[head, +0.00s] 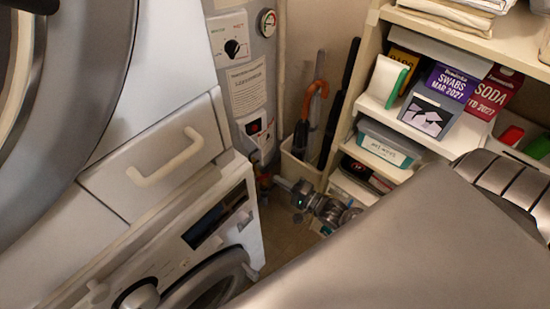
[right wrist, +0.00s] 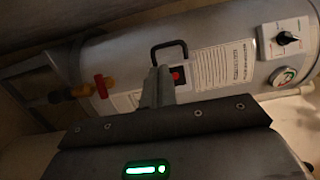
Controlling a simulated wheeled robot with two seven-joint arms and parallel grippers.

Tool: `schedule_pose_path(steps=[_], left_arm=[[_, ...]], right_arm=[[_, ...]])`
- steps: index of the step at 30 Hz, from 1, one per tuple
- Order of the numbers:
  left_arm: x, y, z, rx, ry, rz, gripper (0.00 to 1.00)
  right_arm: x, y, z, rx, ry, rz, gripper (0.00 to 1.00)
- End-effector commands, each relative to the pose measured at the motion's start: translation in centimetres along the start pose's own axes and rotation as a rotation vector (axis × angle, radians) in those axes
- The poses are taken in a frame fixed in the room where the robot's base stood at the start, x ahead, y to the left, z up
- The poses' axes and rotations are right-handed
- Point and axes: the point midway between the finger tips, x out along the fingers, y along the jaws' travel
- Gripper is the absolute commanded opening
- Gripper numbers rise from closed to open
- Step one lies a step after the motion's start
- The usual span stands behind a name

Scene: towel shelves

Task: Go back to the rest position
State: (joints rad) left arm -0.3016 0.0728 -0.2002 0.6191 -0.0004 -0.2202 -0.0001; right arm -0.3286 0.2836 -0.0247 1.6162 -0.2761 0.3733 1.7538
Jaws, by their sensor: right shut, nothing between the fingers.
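My right gripper (right wrist: 158,86) shows in the right wrist view with its grey fingers together and nothing between them. Beyond the fingertips is a white water heater (right wrist: 215,62), with a black handle, a label and a dial. I cannot tell whether the fingers touch it. The heater also stands at the back in the head view (head: 243,75). A large grey link of my own arm fills the lower right of the head view, and I cannot make out the fingers there. My left gripper is not in view.
A white shelf unit (head: 370,38) at the right holds boxes, a labelled tub (head: 388,147) and folded cloths (head: 450,14). White appliances (head: 150,160) with a handle fill the left. A bin (head: 298,168) with umbrellas stands in the back corner. Little floor shows.

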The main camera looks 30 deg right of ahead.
Motion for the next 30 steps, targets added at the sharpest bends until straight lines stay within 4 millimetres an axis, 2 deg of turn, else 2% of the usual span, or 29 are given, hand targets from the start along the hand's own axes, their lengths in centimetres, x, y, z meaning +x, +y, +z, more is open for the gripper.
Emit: schedule_pose_path(steps=[15,17,20,23,26,27,29,30], left_arm=[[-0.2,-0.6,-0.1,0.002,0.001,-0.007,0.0],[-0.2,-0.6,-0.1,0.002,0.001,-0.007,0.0],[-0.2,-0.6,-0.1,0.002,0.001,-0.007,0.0],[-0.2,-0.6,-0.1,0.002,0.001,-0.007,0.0],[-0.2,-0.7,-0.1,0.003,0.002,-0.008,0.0],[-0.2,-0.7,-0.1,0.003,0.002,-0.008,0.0],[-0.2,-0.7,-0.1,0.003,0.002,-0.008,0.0],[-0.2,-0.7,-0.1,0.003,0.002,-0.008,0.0]], right_arm=[[-0.6,0.0,0.0,-0.011,-0.003,-0.001,0.0],[-0.6,0.1,0.0,-0.05,-0.003,0.002,0.0],[-0.7,0.9,-0.3,-0.202,0.008,0.041,0.0],[-2.1,5.5,-1.5,-0.447,0.022,0.191,0.0],[-5.3,13.0,-2.1,-0.71,-0.02,0.429,0.0],[-7.0,15.9,-1.9,-0.796,-0.058,0.521,0.0],[-9.7,20.0,-1.5,-0.912,-0.133,0.653,0.0],[-11.7,22.6,-1.0,-0.979,-0.195,0.734,0.0]])
